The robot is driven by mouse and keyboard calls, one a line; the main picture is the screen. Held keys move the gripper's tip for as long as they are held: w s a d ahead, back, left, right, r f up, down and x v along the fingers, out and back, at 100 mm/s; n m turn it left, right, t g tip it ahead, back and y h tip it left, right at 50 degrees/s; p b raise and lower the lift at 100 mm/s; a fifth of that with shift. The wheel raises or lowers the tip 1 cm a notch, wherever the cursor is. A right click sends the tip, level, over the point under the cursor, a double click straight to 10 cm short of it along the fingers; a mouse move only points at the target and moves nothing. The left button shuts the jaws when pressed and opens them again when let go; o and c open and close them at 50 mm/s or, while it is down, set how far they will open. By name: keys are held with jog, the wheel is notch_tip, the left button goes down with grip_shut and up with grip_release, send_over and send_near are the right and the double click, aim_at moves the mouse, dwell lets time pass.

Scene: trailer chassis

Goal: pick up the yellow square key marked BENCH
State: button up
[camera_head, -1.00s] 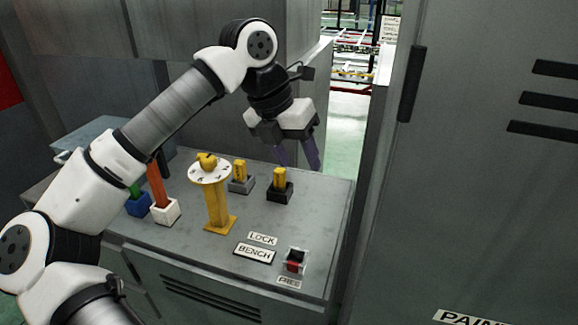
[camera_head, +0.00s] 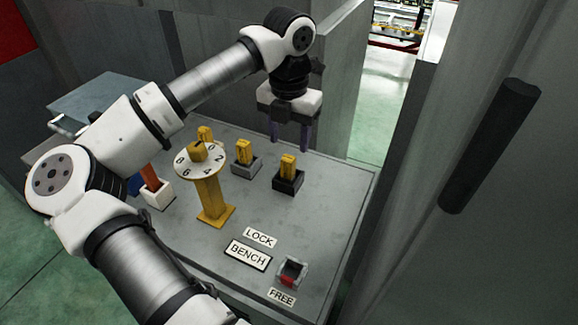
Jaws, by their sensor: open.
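Several yellow keys stand upright in holders on a grey cabinet top. One yellow key (camera_head: 288,166) stands in a black holder (camera_head: 288,183). A second yellow key (camera_head: 243,151) stands in a grey holder (camera_head: 246,168) to its left. A third yellow piece (camera_head: 205,133) shows partly behind a numbered dial. Any marks on the keys are too small to read, so I cannot tell which one bears BENCH. My gripper (camera_head: 290,140) points down with its purple fingers apart and empty. In the picture it is just above the key in the black holder; the gap in depth is unclear.
A yellow post with a white numbered dial (camera_head: 201,160) stands left of the keys. An orange handle in a white holder (camera_head: 158,194) is further left. LOCK and BENCH (camera_head: 248,255) plates and a red-marked switch (camera_head: 290,275) lie in front. A tall grey panel is right.

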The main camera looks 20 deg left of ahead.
aim_at(288, 158)
jog(key=shift+f+p, duration=1.35)
jog(key=shift+f, duration=2.45)
jog(key=shift+a, duration=0.1)
jog(key=c, duration=1.1)
jog(key=shift+r, duration=0.1)
